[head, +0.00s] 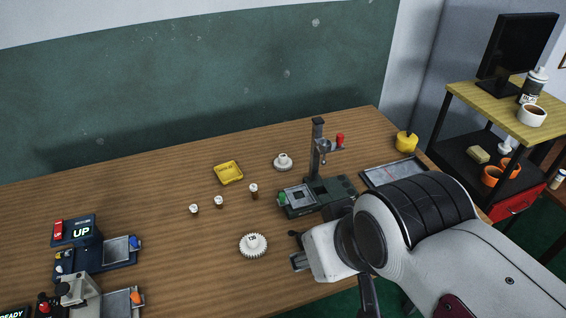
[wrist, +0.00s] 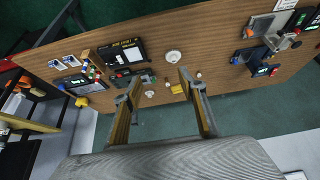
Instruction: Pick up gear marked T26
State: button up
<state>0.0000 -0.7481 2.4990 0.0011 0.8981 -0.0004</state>
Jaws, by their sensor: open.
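A white toothed gear (head: 254,245) lies flat on the wooden table, with a small dark mark on its raised hub that is too small to read surely. It also shows in the wrist view (wrist: 173,57). A smaller white round part (head: 283,161) with a raised hub lies farther back; its marking cannot be read. My gripper (head: 297,250) is to the right of the toothed gear and apart from it. In the wrist view my gripper (wrist: 160,78) has its two fingers spread wide with nothing between them.
A dark press stand (head: 318,190) with a red knob stands behind my gripper. Dark devices (head: 100,250) stand at left.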

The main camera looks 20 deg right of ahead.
jog(key=w+a+r+t+y, duration=0.1)
jog(key=w+a, duration=0.1)
jog(key=w, duration=0.9)
jog(key=w+a+r+t, duration=0.1)
jog(key=w, duration=0.9)
jog(key=w+d+f+m+t, duration=0.1)
jog(key=w+f, duration=0.1)
jog(key=w, duration=0.6)
jog(key=w+f+m+t, duration=0.1)
jog(key=w+f+m, duration=0.15)
jog(key=w, duration=0.65)
jog(key=m+t+h, duration=0.2)
jog(key=h, duration=0.4)
send_over(282, 160)
jog(key=s+a, duration=0.5)
jog(key=a, duration=0.2)
notch_tip(282, 160, down, 19)
jog(key=d+f, duration=0.1)
jog(key=f, duration=0.1)
jog(key=d+f+m+h, duration=0.1)
jog(key=f, duration=0.2)
jog(key=d+f+g+h, duration=0.1)
jog(key=f, duration=0.1)
jog(key=shift+w+d+f, duration=0.1)
jog(key=shift+d+f, duration=0.2)
jog(key=shift+w, duration=0.1)
jog(key=shift+x, duration=1.25)
